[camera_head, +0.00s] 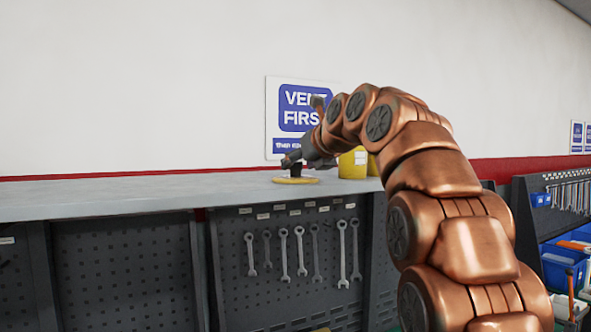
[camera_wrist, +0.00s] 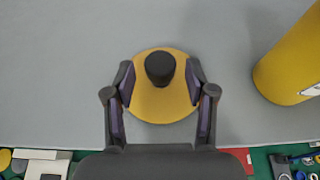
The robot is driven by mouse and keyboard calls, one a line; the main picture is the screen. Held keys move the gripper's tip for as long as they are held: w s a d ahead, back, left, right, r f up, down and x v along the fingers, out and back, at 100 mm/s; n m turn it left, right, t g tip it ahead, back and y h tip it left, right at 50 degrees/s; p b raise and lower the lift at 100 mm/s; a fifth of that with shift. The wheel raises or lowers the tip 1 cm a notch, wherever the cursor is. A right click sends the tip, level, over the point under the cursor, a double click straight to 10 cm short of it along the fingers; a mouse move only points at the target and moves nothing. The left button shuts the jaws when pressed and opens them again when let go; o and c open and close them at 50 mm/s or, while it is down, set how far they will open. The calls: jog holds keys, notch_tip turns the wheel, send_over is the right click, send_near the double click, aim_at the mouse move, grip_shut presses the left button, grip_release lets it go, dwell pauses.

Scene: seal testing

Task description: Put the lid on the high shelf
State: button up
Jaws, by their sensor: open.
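The yellow lid (camera_wrist: 160,105) with a round black knob (camera_wrist: 160,68) lies flat on the grey high shelf (camera_wrist: 60,70). In the head view the lid (camera_head: 296,181) rests near the shelf's front edge. My gripper (camera_wrist: 160,83) is open, with one finger on each side of the knob and a gap between each finger and the knob. In the head view my gripper (camera_head: 291,162) is low over the lid, and my arm comes in from the right. The lid's knob is partly hidden there by the gripper.
A yellow container (camera_head: 353,163) stands on the shelf just right of the lid; it also shows in the wrist view (camera_wrist: 292,65). A wall with a sign (camera_head: 285,115) is behind. Wrenches (camera_head: 300,250) hang on the panel below. The shelf's left part is clear.

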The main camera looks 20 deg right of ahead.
jog(key=b+v, duration=0.1)
jog(key=v, duration=0.8)
jog(key=shift+s+b, duration=0.3)
jog(key=shift+b, duration=0.05)
jog(key=shift+r, duration=0.15)
